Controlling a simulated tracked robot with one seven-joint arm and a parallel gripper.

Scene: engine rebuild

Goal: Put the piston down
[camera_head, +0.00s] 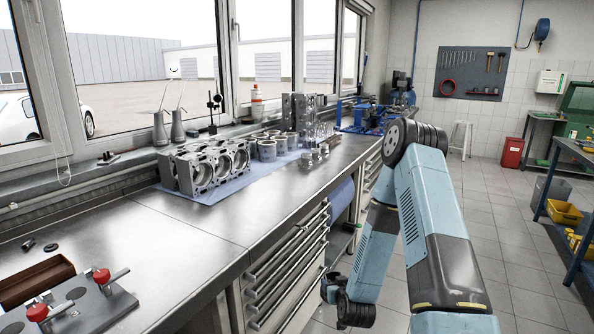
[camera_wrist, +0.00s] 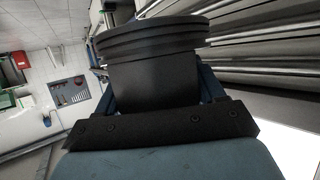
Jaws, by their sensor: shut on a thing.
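In the wrist view my gripper (camera_wrist: 158,92) is shut on a dark grey piston (camera_wrist: 152,72). The piston's ringed end faces away from the palm, and a finger shows at each side of it. The metal workbench (camera_head: 150,235) runs along the windows. A blue cloth (camera_head: 212,192) on it carries the engine block (camera_head: 205,166) and several grey cylindrical parts (camera_head: 267,150).
A plate with red-knobbed clamps (camera_head: 85,305) and a brown tray (camera_head: 38,280) lie at the bench's near left. The bench top between them and the cloth is mostly clear. Drawers (camera_head: 290,255) line its front. A red bin (camera_head: 511,152) stands across the open tiled floor.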

